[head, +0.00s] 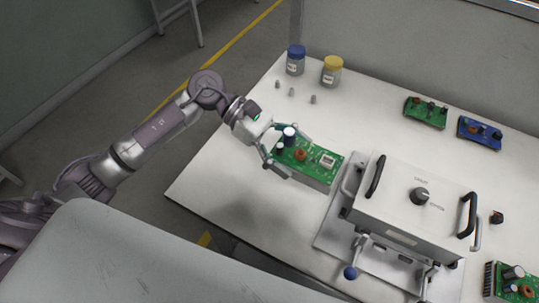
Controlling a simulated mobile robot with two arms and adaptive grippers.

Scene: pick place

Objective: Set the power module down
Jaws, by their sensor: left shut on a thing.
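The power module, a green circuit board with dark and white cylindrical parts and a copper coil (312,160), is at the left-middle of the white table in the head view. My left gripper (284,150) is shut on its left end, with its fingers on either side of the board. I cannot tell whether the module touches the table or hangs just above it. My right gripper does not show.
A white box fixture (413,207) with black handles and a knob stands right of the module. Jars with blue (296,60) and yellow (332,71) lids stand at the back. Green (426,112) and blue (480,133) boards lie back right, another (514,284) front right.

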